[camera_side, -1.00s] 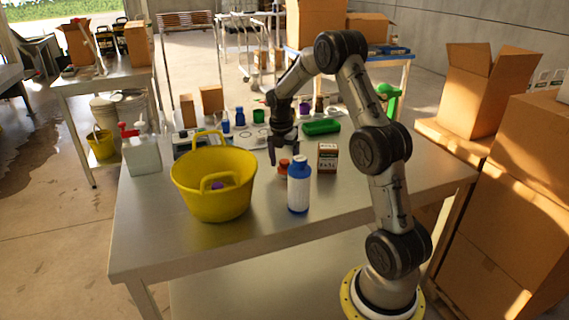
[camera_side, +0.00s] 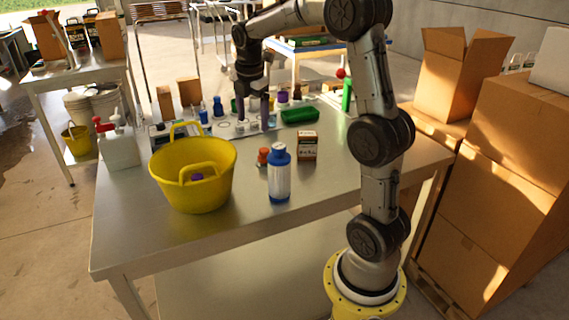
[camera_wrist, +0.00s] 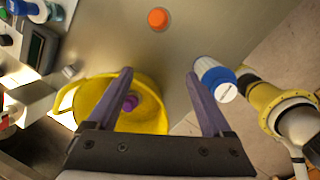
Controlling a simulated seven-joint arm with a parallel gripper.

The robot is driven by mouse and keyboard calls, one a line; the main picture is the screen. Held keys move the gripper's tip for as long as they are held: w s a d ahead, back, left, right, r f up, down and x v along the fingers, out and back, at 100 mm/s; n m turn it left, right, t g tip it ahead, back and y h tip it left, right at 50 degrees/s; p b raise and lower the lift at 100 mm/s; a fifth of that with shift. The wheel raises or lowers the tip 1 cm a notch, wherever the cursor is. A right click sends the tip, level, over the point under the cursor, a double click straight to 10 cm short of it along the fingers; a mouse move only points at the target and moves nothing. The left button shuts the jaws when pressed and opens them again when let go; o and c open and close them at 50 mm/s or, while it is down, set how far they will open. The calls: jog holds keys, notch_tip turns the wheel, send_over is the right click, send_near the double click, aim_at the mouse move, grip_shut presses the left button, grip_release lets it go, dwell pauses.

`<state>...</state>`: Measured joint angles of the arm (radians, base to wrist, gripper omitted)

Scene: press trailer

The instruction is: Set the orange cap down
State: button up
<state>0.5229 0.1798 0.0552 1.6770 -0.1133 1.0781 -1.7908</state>
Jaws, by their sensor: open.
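The orange cap (camera_side: 263,156) stands on the steel table, just left of and behind a blue-and-white bottle. It also shows in the wrist view (camera_wrist: 158,18) as a round orange disc at the top, apart from everything around it. My gripper (camera_side: 253,115) is open and empty above the far part of the table, beyond the orange cap and clear of it. In the wrist view my gripper (camera_wrist: 159,74) has its two purple-grey fingers wide apart with nothing between them. The bottle partly hides the cap's right edge in the side view.
A yellow bucket (camera_side: 166,186) with a purple item (camera_side: 197,177) inside stands left of the cap. The blue-and-white bottle (camera_side: 279,178) and a small box (camera_side: 307,146) stand to its right. Several small items and a green case (camera_side: 299,116) fill the far side. The table's front is clear.

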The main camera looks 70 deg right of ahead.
jog(key=s+a+r+m+t, duration=0.1)
jog(key=s+a+r+m, duration=0.25)
jog(key=a, duration=0.55)
jog(key=s+a+f+m+t+y, duration=0.2)
jog(key=s+a+f+m+t, duration=0.1)
jog(key=s+a+m, duration=0.8)
jog(key=s+a, duration=0.3)
jog(key=s, duration=0.1)
jog(key=shift+s+t, duration=0.25)
jog(key=shift+t, duration=0.05)
